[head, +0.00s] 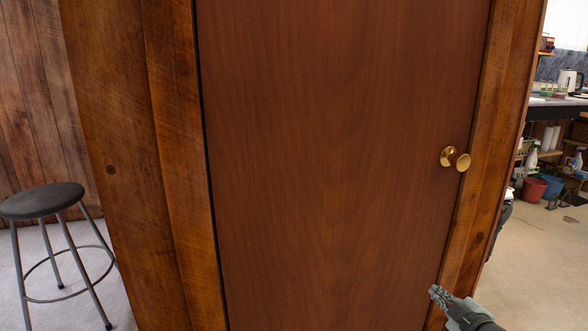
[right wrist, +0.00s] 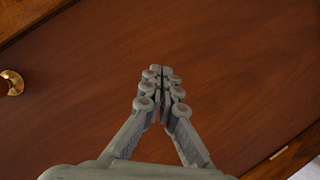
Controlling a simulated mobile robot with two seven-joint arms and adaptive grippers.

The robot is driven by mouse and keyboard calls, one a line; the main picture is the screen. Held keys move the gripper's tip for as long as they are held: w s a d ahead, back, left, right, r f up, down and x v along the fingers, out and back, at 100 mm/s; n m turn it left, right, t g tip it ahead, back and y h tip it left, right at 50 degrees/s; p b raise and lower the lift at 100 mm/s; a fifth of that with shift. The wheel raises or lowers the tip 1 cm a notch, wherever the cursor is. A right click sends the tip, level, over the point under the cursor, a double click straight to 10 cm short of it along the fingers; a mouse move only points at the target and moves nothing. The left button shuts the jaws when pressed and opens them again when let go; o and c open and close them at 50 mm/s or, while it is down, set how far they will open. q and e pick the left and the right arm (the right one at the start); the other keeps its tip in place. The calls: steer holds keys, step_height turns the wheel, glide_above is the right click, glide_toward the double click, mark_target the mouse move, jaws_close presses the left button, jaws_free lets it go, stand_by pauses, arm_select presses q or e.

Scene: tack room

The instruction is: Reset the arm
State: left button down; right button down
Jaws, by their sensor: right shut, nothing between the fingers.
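My right gripper (head: 437,292) is at the lower right of the head view, in front of the right edge of a brown wooden door (head: 330,160). In the right wrist view the right gripper (right wrist: 162,75) is shut, its fingertips together with nothing between them. The door fills most of that view behind the fingers. A round brass knob (head: 461,160) sits on the door's right side, above and apart from my gripper. The knob also shows at the left edge of the right wrist view (right wrist: 12,83). My left gripper is in neither view.
The door looks closed in its wooden frame (head: 160,150). A stool with a black seat (head: 42,200) stands at the left. At the far right are a counter (head: 558,101), a red bucket (head: 534,189) and a blue bucket (head: 552,186). Open floor (head: 535,260) lies right of the door.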

steer(key=s+a+f+m+g+h, duration=0.1)
steer(key=s+a+f+m+g, duration=0.25)
steer(key=s+f, duration=0.35)
steer(key=s+a+f+m+g+h, duration=0.1)
steer(key=s+a+f+m+g, duration=0.1)
steer(key=s+a+f, duration=0.45)
steer(key=s+a+f+m+g, duration=0.1)
steer(key=s+g, duration=0.2)
steer(key=s, duration=0.8)
steer(key=s+a+f+m+g, duration=0.1)
steer(key=s+f+m+g, duration=0.1)
steer(key=s, duration=0.9)
steer(key=shift+a+f+g, duration=0.3)
steer(key=shift+a+g, duration=0.1)
steer(key=shift+g, duration=0.05)
steer(key=shift+m, duration=0.25)
